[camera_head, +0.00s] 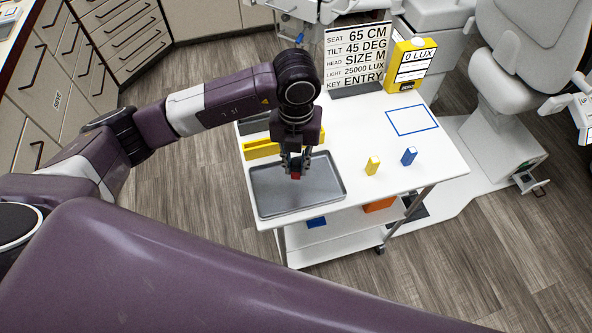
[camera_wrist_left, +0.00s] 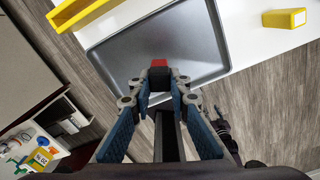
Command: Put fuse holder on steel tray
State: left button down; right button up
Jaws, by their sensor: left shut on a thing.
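My left gripper (camera_head: 295,170) is shut on a small red piece, likely the fuse holder (camera_head: 296,176), over the steel tray (camera_head: 325,182). The tray is grey and shallow, with a raised rim, and looks empty. It lies at the left front of a white cart top. In the left wrist view, the red fuse holder (camera_wrist_left: 159,63) shows between the fingertips of my left gripper (camera_wrist_left: 159,76), with the tray (camera_wrist_left: 200,40) behind it. I cannot tell whether the piece touches the tray floor.
A yellow bin (camera_head: 262,148) lies behind the tray. A yellow block (camera_head: 372,166) and a blue block (camera_head: 409,156) stand to its right. A sign (camera_head: 357,58) and a yellow box (camera_head: 411,64) stand at the back. The cart top (camera_head: 440,165) is clear at the right.

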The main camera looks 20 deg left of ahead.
aim_at(296, 175)
pick_arm(q)
jog(key=shift+f, duration=0.45)
notch_tip(296, 175, down, 3)
jog(key=shift+r+p, duration=0.2)
jog(key=shift+p, duration=0.15)
jog(key=shift+f, duration=0.5)
pick_arm(e)
jog(key=shift+s+d+r, duration=0.1)
jog(key=shift+s+r, duration=0.15)
jog(key=shift+s, duration=0.65)
pick_arm(q)
jog(key=c, duration=2.3)
grip_release()
jog(key=shift+f, duration=0.2)
jog(key=o, duration=0.5)
jog(key=shift+r, duration=0.1)
pick_arm(e)
jog(key=shift+w+d, duration=0.15)
jog(key=shift+w, duration=0.15)
